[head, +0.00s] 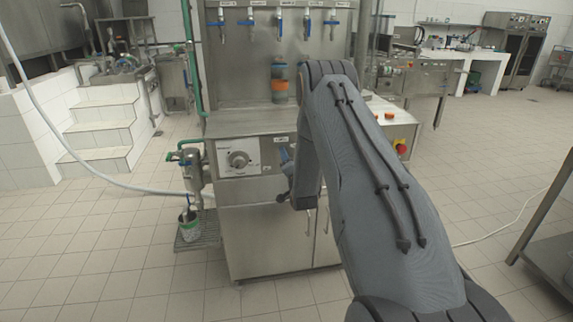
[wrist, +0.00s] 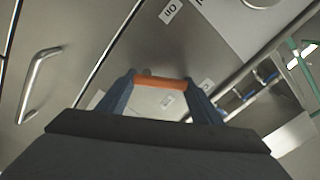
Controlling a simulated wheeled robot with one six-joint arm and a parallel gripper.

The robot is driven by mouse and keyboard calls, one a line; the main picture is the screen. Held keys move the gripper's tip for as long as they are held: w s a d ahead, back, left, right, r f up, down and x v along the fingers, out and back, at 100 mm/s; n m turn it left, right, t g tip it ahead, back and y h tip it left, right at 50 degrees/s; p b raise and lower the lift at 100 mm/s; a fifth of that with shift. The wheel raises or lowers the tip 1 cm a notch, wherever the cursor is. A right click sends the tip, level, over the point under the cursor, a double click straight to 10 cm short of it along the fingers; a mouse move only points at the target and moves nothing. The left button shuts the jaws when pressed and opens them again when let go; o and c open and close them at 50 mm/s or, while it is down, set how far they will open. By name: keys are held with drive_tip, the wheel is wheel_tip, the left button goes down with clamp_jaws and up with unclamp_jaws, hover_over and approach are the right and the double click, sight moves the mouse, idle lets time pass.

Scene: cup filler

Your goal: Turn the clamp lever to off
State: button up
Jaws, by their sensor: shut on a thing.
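My gripper (wrist: 161,84) is shut on an orange bar (wrist: 160,82), which spans between its two blue-grey fingers in the wrist view. The bar appears to be the handle of the clamp lever; the rest of the lever is hidden. Small white labels are on the steel panel around it, one of them (wrist: 170,11) at the top. Their text is too blurred to read surely. In the head view my arm covers most of this part of the machine front, and the lever cannot be made out there.
The steel filling machine has a round dial (head: 238,160) left of my arm and a red button (head: 401,148) to the right. A grey and orange cup (head: 279,82) stands below blue-handled taps.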

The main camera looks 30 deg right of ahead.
drive_tip(key=m+b, duration=0.1)
drive_tip(key=m, duration=0.2)
drive_tip(key=d+m+b, duration=0.1)
drive_tip(key=m, duration=0.2)
drive_tip(key=shift+s+d, duration=0.1)
drive_tip(key=shift+s, duration=0.05)
drive_tip(key=shift+m, duration=0.3)
drive_tip(key=o, duration=1.1)
drive_tip(key=shift+c, duration=0.2)
drive_tip(key=shift+s, duration=0.1)
drive_tip(key=b+v, duration=0.1)
drive_tip(key=v, duration=0.6)
drive_tip(key=shift+s, duration=0.35)
